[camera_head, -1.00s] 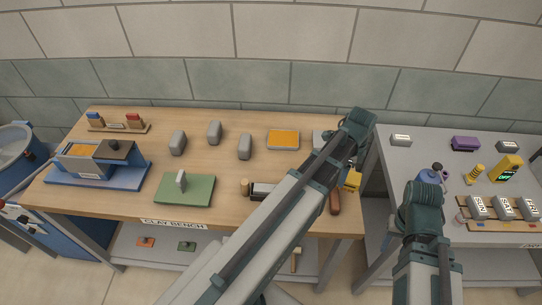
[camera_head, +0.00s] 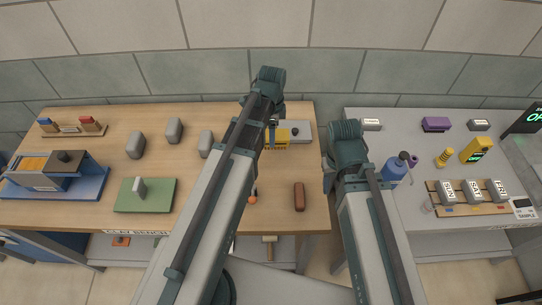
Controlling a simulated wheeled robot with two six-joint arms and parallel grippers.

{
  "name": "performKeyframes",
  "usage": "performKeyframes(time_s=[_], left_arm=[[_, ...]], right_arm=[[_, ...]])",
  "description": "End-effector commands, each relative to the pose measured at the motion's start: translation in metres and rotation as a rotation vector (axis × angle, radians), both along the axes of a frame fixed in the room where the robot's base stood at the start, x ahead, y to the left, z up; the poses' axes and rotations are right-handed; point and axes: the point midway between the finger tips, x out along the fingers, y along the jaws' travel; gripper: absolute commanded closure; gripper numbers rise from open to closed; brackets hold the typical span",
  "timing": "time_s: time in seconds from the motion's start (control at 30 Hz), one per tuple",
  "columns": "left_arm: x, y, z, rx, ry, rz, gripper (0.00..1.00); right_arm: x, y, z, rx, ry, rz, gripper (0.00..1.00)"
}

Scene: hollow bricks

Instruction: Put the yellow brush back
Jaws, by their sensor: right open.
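My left gripper (camera_head: 272,121) points down over the back right of the wooden bench and appears shut on a yellow block-like thing, the yellow brush (camera_head: 276,138); the fingers are mostly hidden by my arm. The brush rack (camera_head: 72,131) stands at the bench's far back left. It holds a blue brush (camera_head: 48,126) and a red brush (camera_head: 90,124), with a gap between them. My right gripper (camera_head: 329,178) is open and empty, over the gap between the two tables, partly hidden by its own wrist.
Grey blocks (camera_head: 136,145), a green mat (camera_head: 160,195) and a blue-based box (camera_head: 58,172) stand on the left half of the bench. A blue jug (camera_head: 392,172) stands right of my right wrist.

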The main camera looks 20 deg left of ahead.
Motion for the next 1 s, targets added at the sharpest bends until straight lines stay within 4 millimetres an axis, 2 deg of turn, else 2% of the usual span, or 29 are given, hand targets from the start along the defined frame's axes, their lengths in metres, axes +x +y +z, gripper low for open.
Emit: performKeyframes(time_s=[0.4,0.73,1.0], left_arm=[[0.0,0.0,-0.059,0.0,0.0,0.0,0.87],[0.0,0.0,-0.066,0.0,0.0,0.0,0.87],[0.0,0.0,-0.098,0.0,0.0,0.0,0.87]], right_arm=[[0.0,0.0,-0.059,0.0,0.0,-0.002,0.5],[0.0,0.0,-0.066,0.0,0.0,-0.002,0.5],[0.0,0.0,-0.097,0.0,0.0,-0.002,0.5]])
